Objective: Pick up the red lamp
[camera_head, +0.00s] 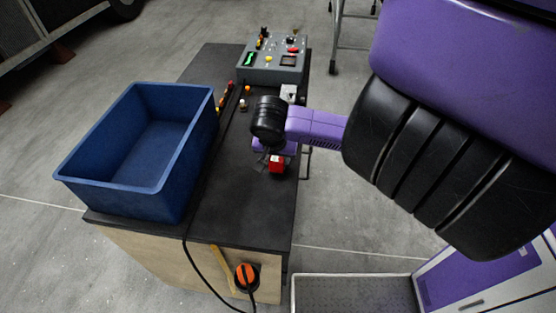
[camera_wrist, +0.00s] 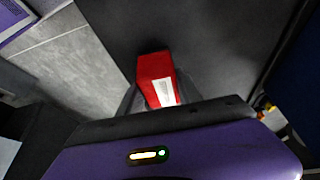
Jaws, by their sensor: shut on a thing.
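The red lamp (camera_head: 277,163) is a small red block with a pale label, over the right part of the black tabletop. It also shows in the wrist view (camera_wrist: 154,68), where it sticks out between my fingers with its white label facing up. My gripper (camera_head: 271,156) is shut on the red lamp from above. The fingers are mostly hidden in the wrist view by the dark housing. I cannot tell whether the lamp touches the table or is just above it.
A large blue bin (camera_head: 140,150) stands on the left of the black table (camera_head: 215,220). A grey control box (camera_head: 272,62) with buttons is at the back. Small coloured parts (camera_head: 229,92) lie beside the bin. An orange-black knob (camera_head: 246,276) and cable are at the front.

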